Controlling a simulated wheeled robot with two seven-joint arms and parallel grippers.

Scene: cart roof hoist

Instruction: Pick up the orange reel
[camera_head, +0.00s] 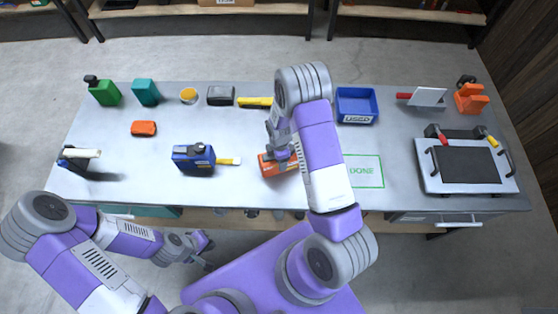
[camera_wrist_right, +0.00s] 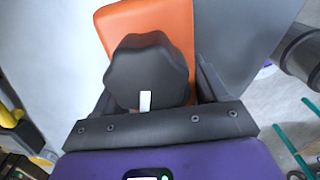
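The orange reel (camera_head: 278,163) is at the front middle of the bench, partly hidden by my right gripper (camera_head: 281,148), which comes down over it from above. In the right wrist view, the reel (camera_wrist_right: 152,22) shows an orange body with a dark lobed knob (camera_wrist_right: 148,72). The fingers of my right gripper (camera_wrist_right: 155,90) stand either side of the knob and body; whether they press on it I cannot tell. My left gripper (camera_head: 204,250) is open and empty, in front of the bench's front edge, away from the reel.
A blue reel (camera_head: 193,158) with a yellow end is left of the orange one. A blue USED bin (camera_head: 356,104) stands behind right, and a green DONE outline (camera_head: 364,171) is marked to the right. A grey tray-like plate (camera_head: 466,166) is at far right.

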